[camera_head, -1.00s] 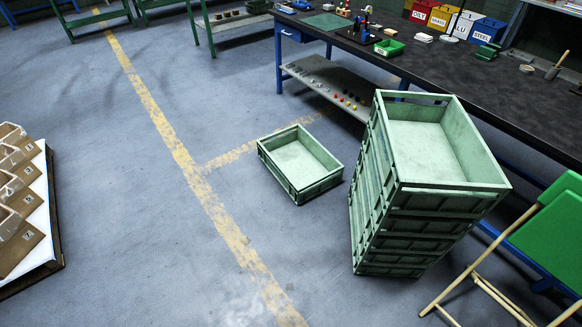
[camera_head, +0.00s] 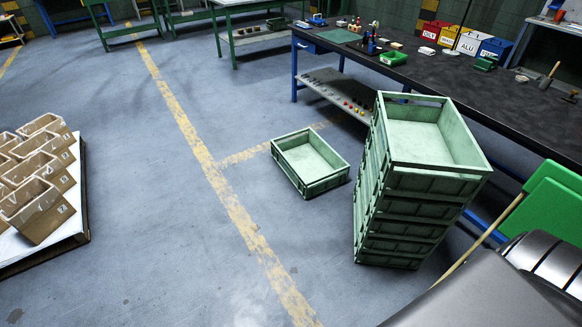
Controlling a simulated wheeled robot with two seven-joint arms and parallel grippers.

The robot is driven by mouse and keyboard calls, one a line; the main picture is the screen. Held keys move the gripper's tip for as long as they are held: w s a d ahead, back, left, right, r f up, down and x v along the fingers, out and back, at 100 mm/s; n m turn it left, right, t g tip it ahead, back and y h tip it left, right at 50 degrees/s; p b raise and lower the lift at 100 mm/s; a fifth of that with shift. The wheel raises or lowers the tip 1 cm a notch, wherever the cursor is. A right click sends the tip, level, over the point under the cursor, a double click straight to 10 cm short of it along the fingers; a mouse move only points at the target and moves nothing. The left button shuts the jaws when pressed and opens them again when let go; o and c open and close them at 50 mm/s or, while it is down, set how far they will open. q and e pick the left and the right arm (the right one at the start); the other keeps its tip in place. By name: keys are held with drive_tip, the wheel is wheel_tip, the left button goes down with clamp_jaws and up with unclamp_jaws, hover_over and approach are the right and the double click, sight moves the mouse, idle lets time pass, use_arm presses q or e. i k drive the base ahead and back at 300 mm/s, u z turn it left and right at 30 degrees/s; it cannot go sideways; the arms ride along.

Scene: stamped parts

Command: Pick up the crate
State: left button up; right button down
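A single pale green crate (camera_head: 309,160) lies on the floor near the middle of the camera_head view, open side up and empty. To its right stands a tall stack of matching green crates (camera_head: 420,178); its top crate is open and looks empty. Which of these crates the task means, I cannot tell. Part of my own arm, grey and dark, shows at the lower right corner in front of the stack's right side. Neither gripper is in view.
A long dark-topped workbench (camera_head: 520,105) with bins and tools runs behind the stack. A pallet with cardboard boxes (camera_head: 40,185) is at the left. Floor with a yellow line (camera_head: 237,213) is clear between.

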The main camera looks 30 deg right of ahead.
sight(314, 167)
drive_tip(key=i, duration=1.35)
drive_tip(key=z, duration=0.5)
drive_tip(key=i, duration=1.3)
drive_tip(key=z, duration=1.6)
drive_tip(key=i, duration=0.85)
drive_tip(key=z, duration=0.75)
